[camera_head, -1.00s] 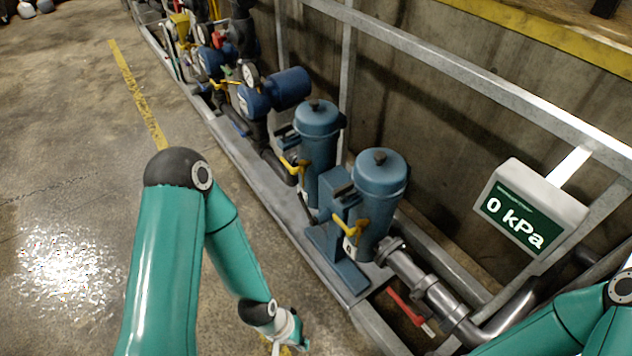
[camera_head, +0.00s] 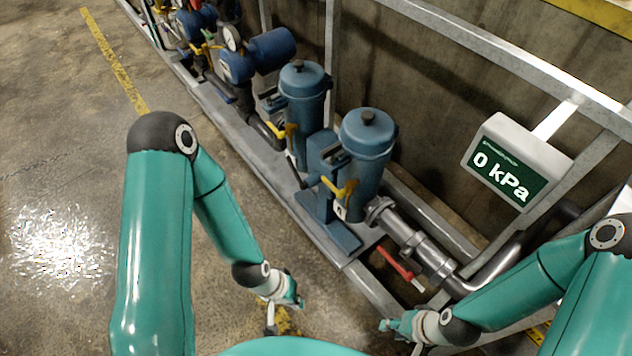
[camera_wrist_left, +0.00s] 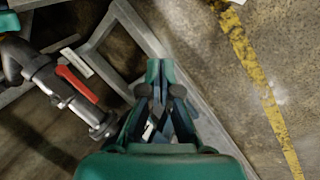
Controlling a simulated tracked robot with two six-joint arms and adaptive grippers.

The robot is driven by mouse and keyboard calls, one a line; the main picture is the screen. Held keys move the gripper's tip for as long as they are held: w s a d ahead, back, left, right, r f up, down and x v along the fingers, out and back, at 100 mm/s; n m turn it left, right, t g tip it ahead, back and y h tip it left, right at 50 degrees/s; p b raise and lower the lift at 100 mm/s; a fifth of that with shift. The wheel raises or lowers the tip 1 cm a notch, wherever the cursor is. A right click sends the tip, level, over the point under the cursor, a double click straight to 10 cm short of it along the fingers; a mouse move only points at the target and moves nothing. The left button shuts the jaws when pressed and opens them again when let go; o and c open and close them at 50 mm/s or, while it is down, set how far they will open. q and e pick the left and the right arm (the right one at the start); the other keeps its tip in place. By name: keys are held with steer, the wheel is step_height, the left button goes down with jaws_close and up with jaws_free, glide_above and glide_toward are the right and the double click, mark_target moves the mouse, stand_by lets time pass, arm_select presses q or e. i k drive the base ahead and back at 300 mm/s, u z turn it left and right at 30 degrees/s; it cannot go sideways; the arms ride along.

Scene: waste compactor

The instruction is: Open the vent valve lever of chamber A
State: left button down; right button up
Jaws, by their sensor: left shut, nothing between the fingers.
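Two blue canisters, one nearer (camera_head: 367,150) and one farther (camera_head: 303,95), stand on the skid, each with a yellow lever, near (camera_head: 346,190) and far (camera_head: 283,131). A red lever (camera_head: 396,263) sits on the metal pipe right of the nearer canister; it also shows in the left wrist view (camera_wrist_left: 77,83). No chamber label is readable. My left gripper (camera_head: 270,328) is low, left of the skid, apart from all levers. In the left wrist view its fingers (camera_wrist_left: 160,72) are shut and empty. My right gripper (camera_head: 417,349) is at the bottom edge, its fingers mostly hidden.
A white display (camera_head: 518,165) reading 0 kPa is mounted on the grey frame rail (camera_head: 475,60). Blue pumps and gauges (camera_head: 255,55) line the skid farther back. A concrete wall stands behind. The floor (camera_head: 60,150) at left is clear.

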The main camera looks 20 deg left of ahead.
mark_target(340, 194)
steer(key=z, duration=0.95)
steer(key=k, duration=1.35)
steer(key=u, duration=0.5)
steer(key=i, duration=1)
steer(key=z, duration=0.1)
